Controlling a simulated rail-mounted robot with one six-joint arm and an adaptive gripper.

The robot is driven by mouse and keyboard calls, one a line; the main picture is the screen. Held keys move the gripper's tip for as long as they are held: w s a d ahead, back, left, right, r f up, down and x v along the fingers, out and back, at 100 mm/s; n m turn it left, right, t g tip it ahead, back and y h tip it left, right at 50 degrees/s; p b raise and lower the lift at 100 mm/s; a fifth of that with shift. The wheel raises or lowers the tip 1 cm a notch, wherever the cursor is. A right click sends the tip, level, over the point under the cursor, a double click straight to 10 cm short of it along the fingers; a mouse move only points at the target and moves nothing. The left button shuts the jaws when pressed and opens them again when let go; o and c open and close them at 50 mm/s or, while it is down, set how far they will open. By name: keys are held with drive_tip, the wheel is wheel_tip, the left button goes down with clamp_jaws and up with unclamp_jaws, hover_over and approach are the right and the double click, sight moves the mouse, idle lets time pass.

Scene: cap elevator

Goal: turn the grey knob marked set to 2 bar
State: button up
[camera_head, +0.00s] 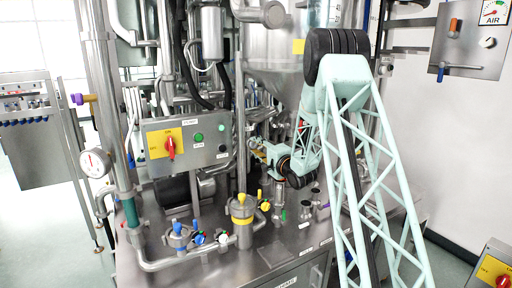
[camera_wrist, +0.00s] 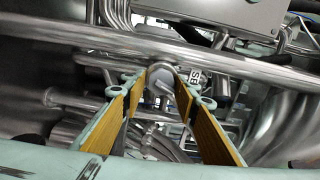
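The upper right of the head view shows a steel panel marked AIR (camera_head: 468,50) with a round dial gauge (camera_head: 490,8). A small pale grey knob (camera_head: 488,42) sits below the gauge; I cannot read any marking on it or the gauge's value. The knob does not show in the wrist view.
Pipes (camera_wrist: 150,45) cross close around my fingers. A control box with a red switch (camera_head: 170,147) stands left of my gripper. Valves with blue and yellow handles (camera_head: 240,205) rise from the bench. The white wall below the AIR panel (camera_head: 440,130) is clear.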

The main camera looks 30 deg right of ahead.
drive_tip(key=shift+o, duration=1.2)
drive_tip(key=shift+s+r, duration=0.1)
drive_tip(key=s, duration=1.1)
drive_tip(key=shift+s+d, duration=0.35)
drive_tip(key=shift+s, duration=0.05)
drive_tip(key=shift+r, duration=0.1)
